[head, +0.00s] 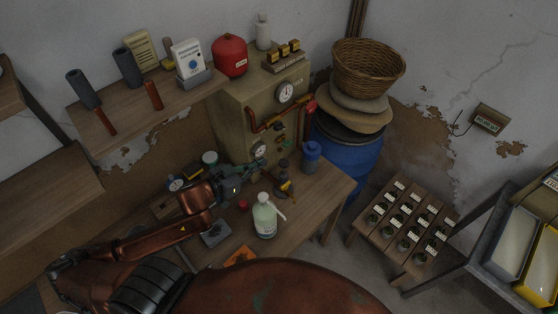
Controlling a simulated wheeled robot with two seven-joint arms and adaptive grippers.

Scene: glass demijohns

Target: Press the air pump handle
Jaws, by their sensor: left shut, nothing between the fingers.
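My left gripper (250,178) is dark grey and reaches in from the left over the wooden workbench (318,191). It is shut and empty, just below a round gauge (259,150) on the beige cabinet. A small dark device with yellow parts (285,186) stands just right of the gripper; I cannot tell whether they touch. I cannot clearly pick out the air pump handle; it may be hidden or too small. A pale green bottle (265,219) with a white side lever stands in front of the gripper. My right gripper is not in view.
A blue jar (312,155) stands at the bench's back right. The beige cabinet (244,103) with red pipes stands behind. A blue barrel (352,151) is beyond, and a bottle rack (388,249) is right of the bench. A wooden shelf (140,119) hangs back left.

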